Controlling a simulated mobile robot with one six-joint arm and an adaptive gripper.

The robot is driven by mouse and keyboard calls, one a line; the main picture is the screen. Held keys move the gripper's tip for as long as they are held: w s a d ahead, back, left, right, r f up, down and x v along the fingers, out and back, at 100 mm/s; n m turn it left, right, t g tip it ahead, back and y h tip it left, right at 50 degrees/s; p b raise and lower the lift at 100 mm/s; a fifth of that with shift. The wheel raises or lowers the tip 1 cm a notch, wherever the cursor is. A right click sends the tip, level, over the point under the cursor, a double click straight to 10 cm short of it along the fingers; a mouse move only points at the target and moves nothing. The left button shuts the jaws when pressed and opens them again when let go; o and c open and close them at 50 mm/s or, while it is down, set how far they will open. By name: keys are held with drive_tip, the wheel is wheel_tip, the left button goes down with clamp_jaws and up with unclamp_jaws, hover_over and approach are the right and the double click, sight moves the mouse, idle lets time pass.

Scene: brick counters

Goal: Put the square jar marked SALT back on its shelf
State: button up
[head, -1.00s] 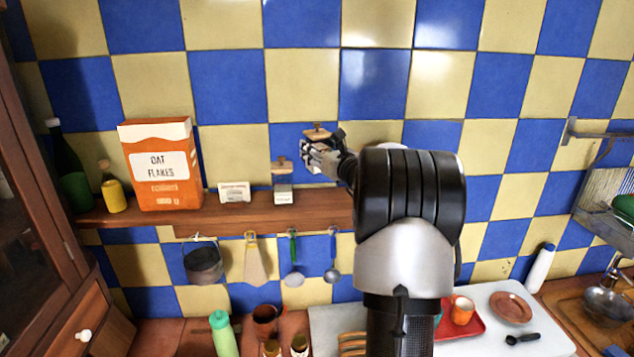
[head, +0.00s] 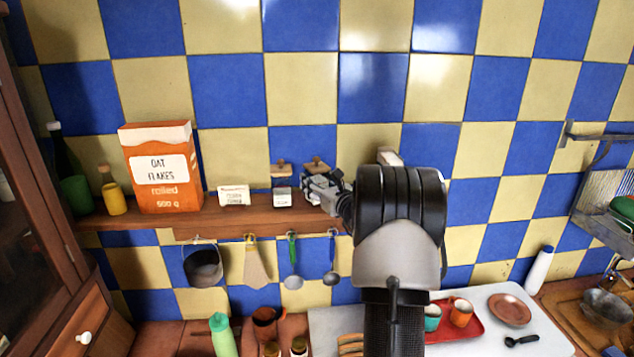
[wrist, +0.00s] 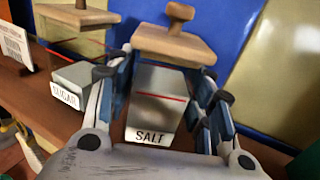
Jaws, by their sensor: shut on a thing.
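The square SALT jar (wrist: 157,104) is clear with a wooden knobbed lid, and its label faces the wrist camera. My gripper (wrist: 160,92) is shut on it, one finger on each side. In the head view my gripper (head: 324,188) is at shelf height, and mostly the jar's wooden lid (head: 316,164) shows past it. The jar looks upright on or just above the wooden shelf (head: 258,216); its base is hidden, so contact cannot be told. The SUGAR jar (wrist: 72,95) stands just left of it, also in the head view (head: 282,196).
A small white labelled box (head: 234,195), an orange oat flakes box (head: 162,172) and bottles stand further left on the shelf. A pale object (head: 389,157) shows behind my arm on the right. Utensils hang below the shelf. The tiled wall is close behind.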

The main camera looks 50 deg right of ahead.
drive_tip(key=shift+f, duration=0.1)
drive_tip(key=o, duration=1.3)
drive_tip(key=shift+s+r, duration=0.15)
drive_tip(key=shift+r, duration=0.05)
drive_tip(key=b+v, duration=0.2)
drive_tip(key=v, duration=0.9)
drive_tip(key=shift+s+a, duration=0.15)
drive_tip(key=shift+s, duration=0.15)
